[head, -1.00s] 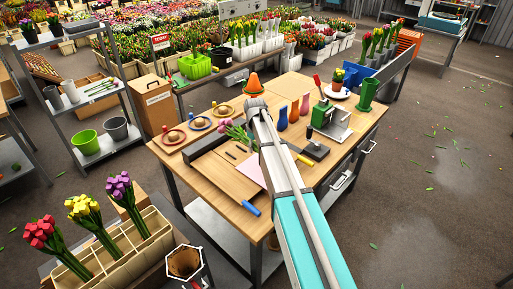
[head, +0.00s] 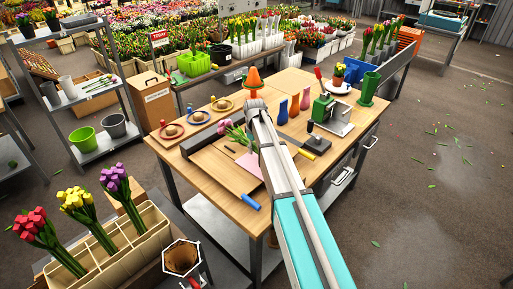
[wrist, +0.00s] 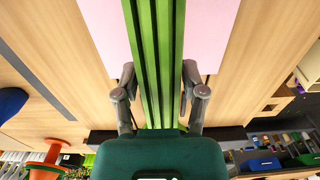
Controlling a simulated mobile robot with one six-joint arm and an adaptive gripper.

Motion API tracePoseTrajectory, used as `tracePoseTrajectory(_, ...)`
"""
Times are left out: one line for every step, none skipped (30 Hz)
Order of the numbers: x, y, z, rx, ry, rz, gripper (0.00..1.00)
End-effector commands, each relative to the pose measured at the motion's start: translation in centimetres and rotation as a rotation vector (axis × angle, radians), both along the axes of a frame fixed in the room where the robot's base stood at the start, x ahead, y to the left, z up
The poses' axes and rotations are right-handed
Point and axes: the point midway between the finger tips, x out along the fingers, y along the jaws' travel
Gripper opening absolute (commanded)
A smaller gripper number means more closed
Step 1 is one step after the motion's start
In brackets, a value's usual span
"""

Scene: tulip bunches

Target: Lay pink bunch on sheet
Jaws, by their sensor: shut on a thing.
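The pink bunch (head: 233,134) shows left of my arm in the head view, with pink heads and green stems. In the wrist view its green stems (wrist: 157,45) run between the fingers of my gripper (wrist: 158,85), which is shut on them. The flower heads are out of the wrist view. The pink sheet (head: 250,163) lies on the wooden table, partly hidden by my arm. In the wrist view the sheet (wrist: 210,35) shows behind the stems on both sides. I cannot tell whether the stems touch it. In the head view my arm hides the fingers.
A blue-handled tool (head: 251,202) lies at the table's front edge. A divided crate (head: 120,255) holds red, yellow and purple bunches.

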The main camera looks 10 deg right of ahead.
Motion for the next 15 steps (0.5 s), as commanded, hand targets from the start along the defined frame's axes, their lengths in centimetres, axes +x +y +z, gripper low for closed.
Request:
tracePoseTrajectory(0.0,0.02,-0.6,0.0,0.0,0.0,0.0)
tracePoseTrajectory(0.0,0.02,-0.73,0.0,0.0,0.0,0.0)
tracePoseTrajectory(0.0,0.02,-0.9,0.0,0.0,0.0,0.0)
tracePoseTrajectory(0.01,0.02,-1.0,0.0,0.0,0.0,0.0)
tracePoseTrajectory(-0.01,0.03,-1.1,0.0,0.0,0.0,0.0)
tracePoseTrajectory(0.0,0.03,-1.2,0.0,0.0,0.0,0.0)
tracePoseTrajectory(0.0,0.04,-1.26,0.0,0.0,0.0,0.0)
tracePoseTrajectory(0.0,0.04,-1.31,0.0,0.0,0.0,0.0)
tracePoseTrajectory(0.0,0.05,-1.35,0.0,0.0,0.001,0.0)
tracePoseTrajectory(0.0,0.05,-1.38,0.0,0.0,0.001,0.0)
tracePoseTrajectory(0.0,0.06,-1.39,0.0,0.0,0.001,0.0)
tracePoseTrajectory(0.0,0.06,-1.4,0.0,0.0,0.001,0.0)
tracePoseTrajectory(0.0,0.06,-1.4,0.0,0.0,0.001,0.0)
tracePoseTrajectory(0.0,0.06,-1.39,0.0,0.0,0.001,0.0)
tracePoseTrajectory(-0.01,0.06,-1.38,0.0,0.0,0.001,0.0)
